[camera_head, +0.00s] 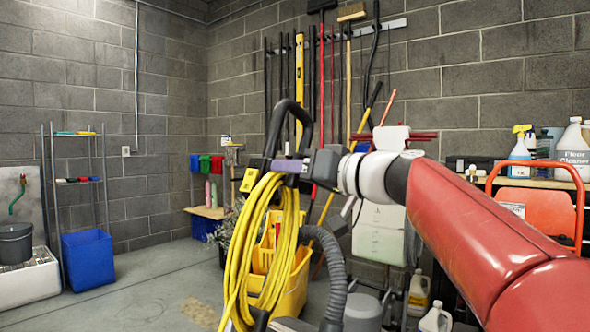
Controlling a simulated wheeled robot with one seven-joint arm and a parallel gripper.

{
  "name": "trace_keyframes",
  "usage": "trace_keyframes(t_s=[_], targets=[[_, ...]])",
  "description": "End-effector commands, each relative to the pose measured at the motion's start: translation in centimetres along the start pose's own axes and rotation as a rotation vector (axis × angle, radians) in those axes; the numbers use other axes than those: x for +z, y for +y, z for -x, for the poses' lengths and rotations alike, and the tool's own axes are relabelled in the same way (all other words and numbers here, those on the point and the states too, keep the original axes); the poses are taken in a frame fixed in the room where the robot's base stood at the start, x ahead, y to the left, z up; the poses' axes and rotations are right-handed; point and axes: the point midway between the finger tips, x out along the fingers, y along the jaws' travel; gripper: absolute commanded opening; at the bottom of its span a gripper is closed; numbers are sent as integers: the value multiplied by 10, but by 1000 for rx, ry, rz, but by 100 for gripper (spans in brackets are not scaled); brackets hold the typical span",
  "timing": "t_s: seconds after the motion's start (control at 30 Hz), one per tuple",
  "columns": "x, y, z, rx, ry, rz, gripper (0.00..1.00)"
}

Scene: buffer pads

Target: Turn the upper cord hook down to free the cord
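A yellow cord (245,240) hangs in long coils from the upper part of a floor machine with a black loop handle (298,108). A purple piece (286,167), which looks like the upper cord hook, sits at the top of the coils, just below the handle. The cord's top loops pass at or just under it. My gripper (307,168) comes in from the right at the hook's right end. It appears to be touching or very close to it; the fingertips are too small and covered to tell whether they grip it. The lower cord hook is not clearly visible.
A grey hose (330,270) curves below my gripper. A yellow mop bucket (285,285) stands behind the cord. An orange-red frame (540,205) and a shelf with bottles (572,150) are at the right. Open floor lies left, before a blue bin (88,260).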

Motion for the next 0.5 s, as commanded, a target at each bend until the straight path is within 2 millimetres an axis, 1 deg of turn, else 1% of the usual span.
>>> trace_keyframes(t_s=[0.17, 0.4, 0.47, 0.5], targets=[[0, 0, 0, 0, 0, 0, 40], [0, 0, 0, 0, -1, 0, 9], [0, 0, 0, 0, -1, 0, 1], [0, 0, 0, 0, -1, 0, 0]])
